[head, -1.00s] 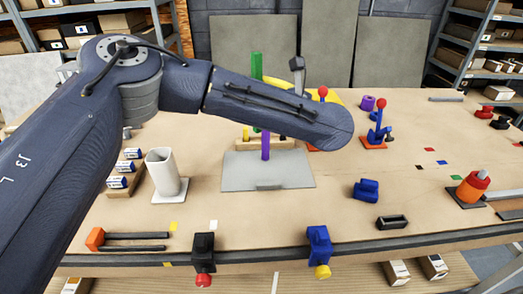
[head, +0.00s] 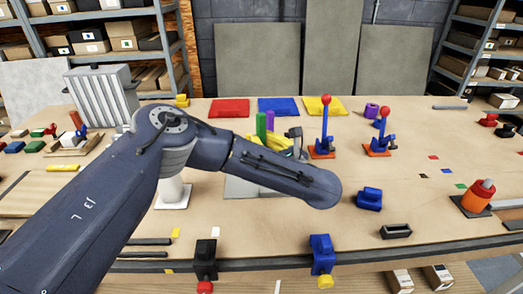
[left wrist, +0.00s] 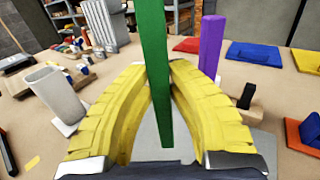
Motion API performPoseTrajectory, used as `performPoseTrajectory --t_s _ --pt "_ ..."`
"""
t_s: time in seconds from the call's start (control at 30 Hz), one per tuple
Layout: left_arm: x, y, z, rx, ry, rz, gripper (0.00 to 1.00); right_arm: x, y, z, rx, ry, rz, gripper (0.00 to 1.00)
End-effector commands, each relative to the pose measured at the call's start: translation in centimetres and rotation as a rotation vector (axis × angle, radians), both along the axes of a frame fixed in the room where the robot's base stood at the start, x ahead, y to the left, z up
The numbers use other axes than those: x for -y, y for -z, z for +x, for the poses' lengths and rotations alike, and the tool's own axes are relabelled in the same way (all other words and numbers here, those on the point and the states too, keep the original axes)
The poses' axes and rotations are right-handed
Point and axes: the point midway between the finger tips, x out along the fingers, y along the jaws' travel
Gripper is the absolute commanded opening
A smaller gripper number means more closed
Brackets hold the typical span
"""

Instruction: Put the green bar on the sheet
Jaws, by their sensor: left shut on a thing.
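The green bar (head: 261,124) is held nearly upright in my left gripper (head: 273,143). In the left wrist view the yellow fingers are shut on the green bar (left wrist: 156,50), whose lower end hangs between them. The grey sheet (head: 237,189) lies flat on the table, mostly hidden by my left arm. In the left wrist view the grey sheet (left wrist: 146,134) shows below the bar. Whether the bar touches it I cannot tell. A purple bar (left wrist: 211,45) stands upright beside the green one. My right gripper is not in view.
Red (head: 229,108), blue (head: 278,106) and yellow (head: 325,105) flat panels lie behind. Red-knobbed levers (head: 326,125) stand to the right. A white holder (left wrist: 53,92) stands left of the grey sheet. A blue block (head: 369,199) lies to the right.

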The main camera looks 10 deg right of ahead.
Motion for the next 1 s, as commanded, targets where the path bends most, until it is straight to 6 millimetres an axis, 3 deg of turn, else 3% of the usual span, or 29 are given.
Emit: performPoseTrajectory --t_s 0.23,0.67,0.7,0.8,0.87,1.0 --pt "0.0 2.9 0.0 0.0 0.0 0.001 0.0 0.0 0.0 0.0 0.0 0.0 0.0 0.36" --pt "0.0 3.4 0.0 -0.001 0.0 0.0 0.0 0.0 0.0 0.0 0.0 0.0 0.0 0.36" --pt "0.0 3.5 0.0 -0.001 -0.001 0.0 0.2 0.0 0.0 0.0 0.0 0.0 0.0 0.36" --pt "0.0 3.4 0.0 -0.001 0.0 0.0 0.32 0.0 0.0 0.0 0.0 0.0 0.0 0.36" --pt "0.0 3.4 0.0 -0.001 0.0 0.0 0.37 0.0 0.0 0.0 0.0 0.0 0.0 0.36" --pt "0.0 3.4 0.0 -0.001 0.0 0.001 0.37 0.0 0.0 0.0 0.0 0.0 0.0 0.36"
